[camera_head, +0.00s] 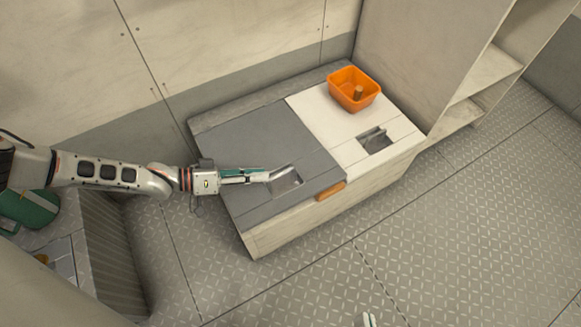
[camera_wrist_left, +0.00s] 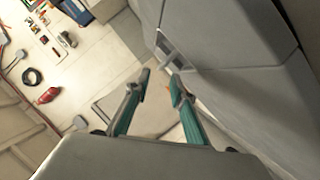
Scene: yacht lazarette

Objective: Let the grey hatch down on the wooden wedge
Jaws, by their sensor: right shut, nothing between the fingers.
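The grey hatch (camera_head: 255,140) covers the left half of a low locker and lies about flat; I cannot tell if it is slightly raised. It has a recessed metal handle (camera_head: 287,180). The orange-brown wooden wedge (camera_head: 330,191) sits at its front edge, near the right corner. My left gripper (camera_head: 268,176) is over the hatch, close to the handle recess. In the left wrist view its fingers (camera_wrist_left: 160,78) are apart with nothing visibly held, and the grey hatch surface (camera_wrist_left: 225,35) is beside them. My right gripper (camera_head: 368,320) shows only its tip at the bottom edge, shut and empty.
A white hatch (camera_head: 325,125) with its own recessed handle lies to the right, carrying an orange bin (camera_head: 354,90) with a small brown item inside. Open shelves (camera_head: 490,75) stand at right. The patterned floor in front is clear. Tools and a cable (camera_wrist_left: 32,76) show in the wrist view.

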